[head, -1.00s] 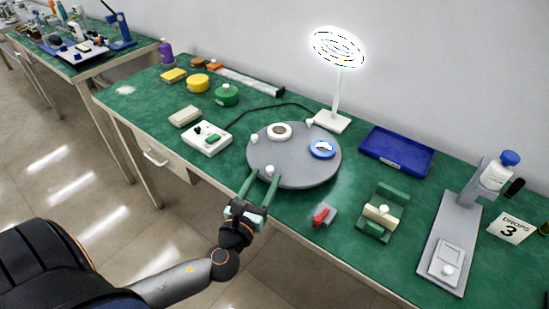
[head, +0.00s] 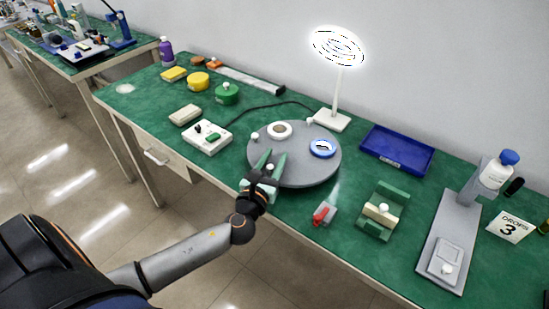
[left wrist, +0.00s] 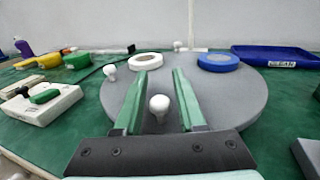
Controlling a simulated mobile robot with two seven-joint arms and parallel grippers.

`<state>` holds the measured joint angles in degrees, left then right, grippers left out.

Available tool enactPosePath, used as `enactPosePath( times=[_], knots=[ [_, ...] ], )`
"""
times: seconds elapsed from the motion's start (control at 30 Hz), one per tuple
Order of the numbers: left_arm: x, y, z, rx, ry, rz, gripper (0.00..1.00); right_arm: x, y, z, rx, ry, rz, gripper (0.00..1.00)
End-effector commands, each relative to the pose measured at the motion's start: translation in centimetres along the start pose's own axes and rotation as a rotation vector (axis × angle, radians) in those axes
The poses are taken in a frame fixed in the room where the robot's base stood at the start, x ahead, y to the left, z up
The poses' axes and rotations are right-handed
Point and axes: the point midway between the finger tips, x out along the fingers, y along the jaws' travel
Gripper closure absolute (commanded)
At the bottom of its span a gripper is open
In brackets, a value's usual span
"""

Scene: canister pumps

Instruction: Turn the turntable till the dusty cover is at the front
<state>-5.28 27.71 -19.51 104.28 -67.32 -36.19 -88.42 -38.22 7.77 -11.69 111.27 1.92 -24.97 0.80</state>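The round grey turntable (head: 300,170) lies on the green bench. A white ring-shaped cover (head: 279,130) sits at its back left and a blue ring-shaped cover (head: 322,148) at its right. They also show in the left wrist view, white (left wrist: 146,61) and blue (left wrist: 218,62). I cannot tell which is dusty. Small white knobs stand along the rim, one at the left (head: 255,136) and one at the front (left wrist: 159,105). My left gripper (head: 273,157) is open over the front rim, its green fingers on either side of the front knob, apart from it. My right gripper is out of view.
A white control box (head: 207,138) stands left of the turntable, a lamp (head: 331,121) behind it. A blue tray (head: 397,150) lies at the back right. A red-tipped tool (head: 324,213) and a green fixture (head: 383,211) are close at the right front.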

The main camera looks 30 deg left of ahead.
Motion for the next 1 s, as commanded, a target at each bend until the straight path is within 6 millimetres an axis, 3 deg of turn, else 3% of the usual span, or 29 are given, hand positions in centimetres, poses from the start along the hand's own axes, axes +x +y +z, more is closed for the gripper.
enactPosePath(
  times=[0.03,0.33,1.0],
  knots=[
    [-0.02,-0.01,0.0,0.0,0.0,0.0,0.67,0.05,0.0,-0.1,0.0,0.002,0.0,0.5],
    [-0.03,-0.01,-0.01,0.0,0.0,0.0,1.0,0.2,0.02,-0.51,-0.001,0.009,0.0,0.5],
    [-0.04,-0.01,-0.02,0.0,0.0,0.0,1.0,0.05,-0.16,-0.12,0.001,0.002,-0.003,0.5]
  ],
)
